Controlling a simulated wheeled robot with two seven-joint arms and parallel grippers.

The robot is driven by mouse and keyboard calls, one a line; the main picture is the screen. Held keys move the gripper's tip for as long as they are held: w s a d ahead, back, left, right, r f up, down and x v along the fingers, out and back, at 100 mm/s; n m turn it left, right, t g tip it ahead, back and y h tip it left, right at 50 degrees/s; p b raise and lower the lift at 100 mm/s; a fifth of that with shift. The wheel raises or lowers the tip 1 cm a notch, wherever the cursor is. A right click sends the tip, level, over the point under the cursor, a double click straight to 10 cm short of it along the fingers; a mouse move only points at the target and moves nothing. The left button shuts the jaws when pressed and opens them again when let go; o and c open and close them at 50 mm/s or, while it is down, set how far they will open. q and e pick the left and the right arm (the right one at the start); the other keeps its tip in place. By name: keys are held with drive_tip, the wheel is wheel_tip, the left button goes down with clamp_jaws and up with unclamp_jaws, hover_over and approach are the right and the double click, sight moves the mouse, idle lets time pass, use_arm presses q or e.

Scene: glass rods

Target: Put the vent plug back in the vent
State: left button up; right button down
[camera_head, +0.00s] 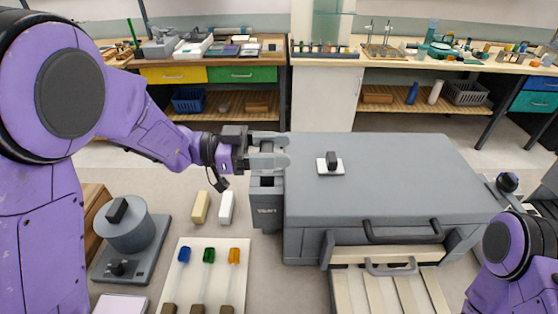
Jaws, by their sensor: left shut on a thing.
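The vent is a dark grey upright box (267,205) with the word VENT on its front, against the left side of a large grey lidded case (390,165). My left gripper (270,152) is directly over the vent's top, its pale grey fingers shut on the vent plug. The fingers hide most of the plug, and I cannot tell whether it touches the vent. A small dark knob on a white square plate (331,168) sits on the case's lid. My right gripper is out of view; only part of my right arm shows at the lower right.
A grey cylinder on a base (124,228) stands at the left. A white board (187,277) with blue, green and orange-tipped rods lies in front. Two small blocks (201,207) lie left of the vent. The case's front has dark handles (403,232). Workbenches stand behind.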

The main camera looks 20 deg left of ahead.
use_arm(q)
drive_tip(key=w+f, duration=0.1)
drive_tip(key=f, duration=0.1)
drive_tip(key=w+f+p, duration=0.1)
drive_tip(key=f, duration=0.1)
drive_tip(key=a+f, duration=0.1)
drive_tip(key=f, duration=0.1)
drive_tip(key=shift+w+a+f, duration=0.1)
drive_tip(key=shift+w+f, duration=0.25)
drive_tip(key=shift+w, duration=0.05)
drive_tip(key=shift+f, duration=0.1)
